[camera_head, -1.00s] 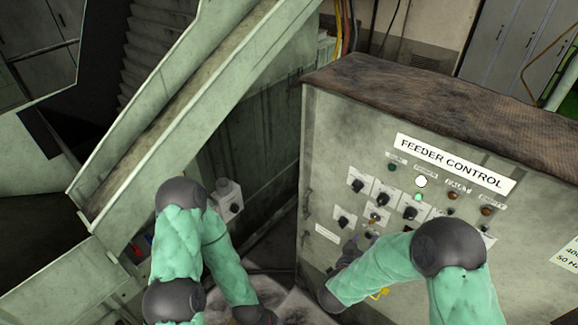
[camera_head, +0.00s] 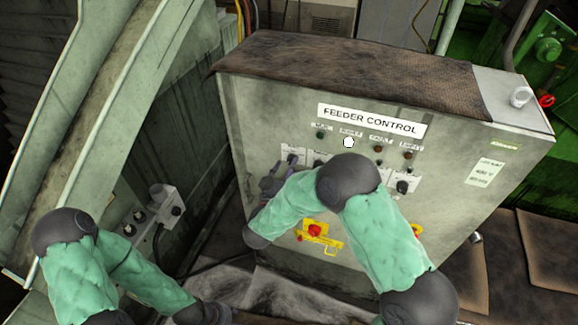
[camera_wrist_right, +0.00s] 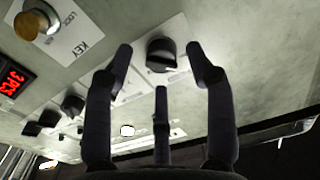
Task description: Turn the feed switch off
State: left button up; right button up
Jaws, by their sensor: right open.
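The feeder control box (camera_head: 270,115) carries rows of black rotary knobs on its front; their small labels are not legible, so I cannot tell which is the feed switch by name. My right gripper (camera_head: 272,180) is at the upper-left knob (camera_head: 292,160) and partly hides it. In the right wrist view, my right gripper (camera_wrist_right: 160,62) is open, its fingers spread on either side of a black knob (camera_wrist_right: 160,54); contact cannot be told. My right forearm covers the middle of the panel. My left arm's dark end shows low at the left; its fingers cannot be made out.
A yellow-backed red button (camera_head: 314,231) sits low on the panel. A grey box with knobs (camera_head: 155,215) stands left of the control box. Lamps (camera_head: 379,149) line the panel under the sign. A brass key switch (camera_wrist_right: 36,22) and red display (camera_wrist_right: 14,82) show in the wrist view.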

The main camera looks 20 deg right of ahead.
jog(key=shift+x, duration=0.9)
grip_shut()
